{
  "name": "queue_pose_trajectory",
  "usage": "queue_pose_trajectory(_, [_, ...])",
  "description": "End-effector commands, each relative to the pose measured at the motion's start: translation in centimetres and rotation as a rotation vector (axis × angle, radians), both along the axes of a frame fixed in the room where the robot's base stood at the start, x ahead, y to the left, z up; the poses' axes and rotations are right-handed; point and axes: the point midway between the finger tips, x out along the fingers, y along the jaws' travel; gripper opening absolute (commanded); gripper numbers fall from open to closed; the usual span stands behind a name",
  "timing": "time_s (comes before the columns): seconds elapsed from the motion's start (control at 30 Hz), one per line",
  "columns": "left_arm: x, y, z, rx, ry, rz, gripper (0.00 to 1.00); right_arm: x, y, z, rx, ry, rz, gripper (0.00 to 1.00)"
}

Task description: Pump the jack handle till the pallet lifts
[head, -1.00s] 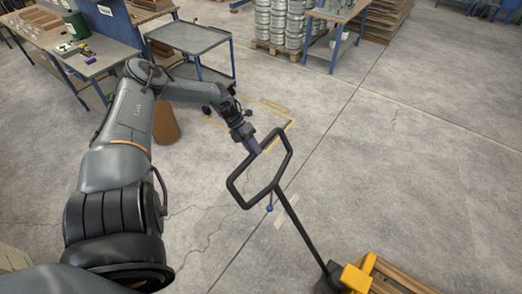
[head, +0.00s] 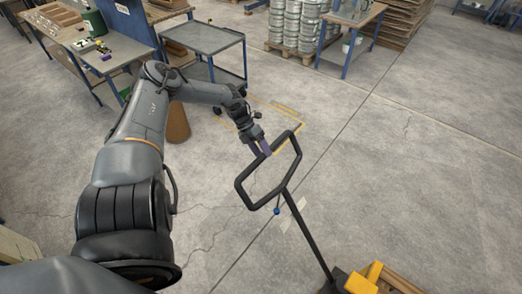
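The jack handle is a black six-sided loop (head: 298,155) on a long dark shaft (head: 308,234) that leans up to the left from the yellow pallet jack (head: 362,283). A small blue-tipped lever (head: 277,211) sits below the loop. My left gripper (head: 263,150) is at the loop's upper left bar. My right gripper is not in view.
A grey wheeled cart (head: 203,38) and a blue-legged workbench (head: 95,50) stand at the back left. A brown bin (head: 178,122) is behind my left arm. Stacked metal cans (head: 292,25) stand on a pallet at the back. The floor at right is clear.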

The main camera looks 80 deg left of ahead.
Motion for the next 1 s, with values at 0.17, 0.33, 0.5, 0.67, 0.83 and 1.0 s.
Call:
queue_pose_trajectory(0.17, [-0.2, 0.2, 0.1, 0.004, 0.005, 0.002, 0.55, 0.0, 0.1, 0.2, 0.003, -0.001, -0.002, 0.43])
queue_pose_trajectory(0.33, [-0.7, 1.0, 1.5, 0.005, 0.004, 0.002, 0.55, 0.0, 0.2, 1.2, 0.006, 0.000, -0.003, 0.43])
queue_pose_trajectory(0.5, [-1.6, 2.3, 3.8, 0.007, 0.004, 0.002, 0.55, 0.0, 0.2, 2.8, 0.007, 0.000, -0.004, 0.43])
queue_pose_trajectory(0.67, [-2.5, 3.6, 5.9, 0.004, 0.002, 0.001, 0.55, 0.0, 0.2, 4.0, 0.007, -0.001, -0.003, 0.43])
queue_pose_trajectory(0.83, [-3.3, 4.7, 7.6, 0.002, 0.000, 0.000, 0.55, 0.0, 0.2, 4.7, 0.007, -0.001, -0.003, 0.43])
queue_pose_trajectory(1.0, [-3.7, 5.3, 8.3, 0.000, -0.001, 0.001, 0.55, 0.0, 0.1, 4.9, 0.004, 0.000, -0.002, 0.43])
